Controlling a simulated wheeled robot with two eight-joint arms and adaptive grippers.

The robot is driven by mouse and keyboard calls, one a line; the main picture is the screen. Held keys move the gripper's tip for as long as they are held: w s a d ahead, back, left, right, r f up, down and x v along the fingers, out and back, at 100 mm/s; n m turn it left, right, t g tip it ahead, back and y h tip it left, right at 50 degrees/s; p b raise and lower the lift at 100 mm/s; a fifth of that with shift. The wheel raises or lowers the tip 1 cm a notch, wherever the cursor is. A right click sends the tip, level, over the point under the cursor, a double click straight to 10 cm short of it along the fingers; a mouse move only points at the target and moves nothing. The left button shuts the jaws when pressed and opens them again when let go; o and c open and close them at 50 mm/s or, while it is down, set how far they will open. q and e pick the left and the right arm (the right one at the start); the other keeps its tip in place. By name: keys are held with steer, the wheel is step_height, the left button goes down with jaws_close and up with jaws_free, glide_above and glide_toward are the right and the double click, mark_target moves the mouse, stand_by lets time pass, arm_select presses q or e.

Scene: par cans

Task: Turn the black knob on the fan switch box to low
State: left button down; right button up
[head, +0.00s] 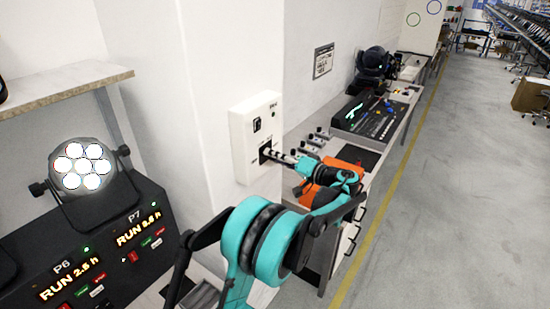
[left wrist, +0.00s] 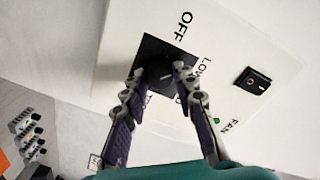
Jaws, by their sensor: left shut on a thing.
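The fan switch box (head: 242,140) is a pale box on the wall corner. In the left wrist view its white face (left wrist: 215,45) bears the words OFF, LOW and FAN. The black knob (left wrist: 160,76) sits on a black square plate (left wrist: 152,48). My left gripper (head: 266,153) reaches the box from the lower right. In the left wrist view its two fingers (left wrist: 158,71) are shut on the knob, one on each side. The fingers partly cover the knob and a label below it. I cannot tell which way the knob points. My right gripper is not in view.
A black rocker switch (left wrist: 253,81) and a small green light (left wrist: 216,121) are on the box face. A bench with a mixing console (head: 375,118) stands to the right. A lit par can (head: 82,166) sits on a black power unit at left. The floor at right is open.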

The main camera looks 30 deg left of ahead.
arm_select(q)
steer(key=shift+m, duration=1.6)
steer(key=c, duration=1.2)
jaws_free()
steer(key=d, duration=0.8)
steer(key=s+d, duration=0.1)
steer(key=d, duration=0.3)
steer(key=shift+s+r, duration=0.1)
steer(key=shift+r, duration=0.2)
